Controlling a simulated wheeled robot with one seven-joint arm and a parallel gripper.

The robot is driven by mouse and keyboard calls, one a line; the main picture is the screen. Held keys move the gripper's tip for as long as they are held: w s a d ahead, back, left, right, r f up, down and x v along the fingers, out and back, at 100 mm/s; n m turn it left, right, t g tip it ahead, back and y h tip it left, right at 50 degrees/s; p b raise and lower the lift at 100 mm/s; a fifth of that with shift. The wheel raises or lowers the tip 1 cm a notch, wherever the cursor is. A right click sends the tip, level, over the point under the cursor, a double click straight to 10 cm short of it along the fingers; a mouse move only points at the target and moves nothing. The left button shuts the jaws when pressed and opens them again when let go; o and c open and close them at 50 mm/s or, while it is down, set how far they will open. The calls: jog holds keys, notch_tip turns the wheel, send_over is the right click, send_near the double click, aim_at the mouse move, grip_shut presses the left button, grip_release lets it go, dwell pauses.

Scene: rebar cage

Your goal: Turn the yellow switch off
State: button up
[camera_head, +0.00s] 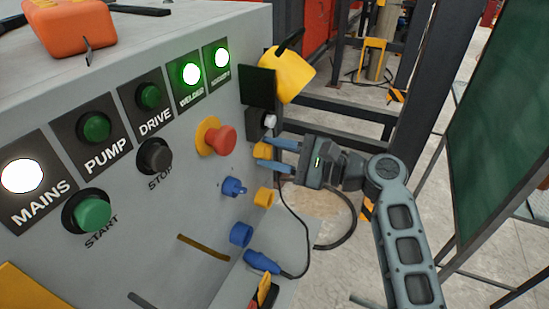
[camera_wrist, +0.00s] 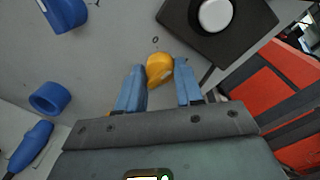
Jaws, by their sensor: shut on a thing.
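The yellow switch (camera_head: 261,150) is a small knob on the side of the grey control cabinet (camera_head: 200,185). In the wrist view the yellow switch (camera_wrist: 159,66) sits between my blue fingertips, with a small 0 mark on the panel just beyond it. My gripper (camera_head: 269,154) reaches in from the right and is shut on the knob; it also shows in the wrist view (camera_wrist: 160,80). The fingers cover part of the knob's sides.
A black box with a white knob (camera_head: 268,121) is just above the switch. Dark steel posts stand behind.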

jog(key=n+b, duration=0.8)
jog(key=n, duration=0.2)
jog(key=shift+s+n+t, duration=0.1)
jog(key=shift+n+t, duration=0.2)
jog(key=shift+t, duration=0.1)
jog(key=shift+a, duration=0.1)
dwell(0.3)
jog(key=o, duration=1)
jog(key=v, duration=0.8)
jog(key=shift+r, duration=0.2)
jog(key=shift+f, duration=0.1)
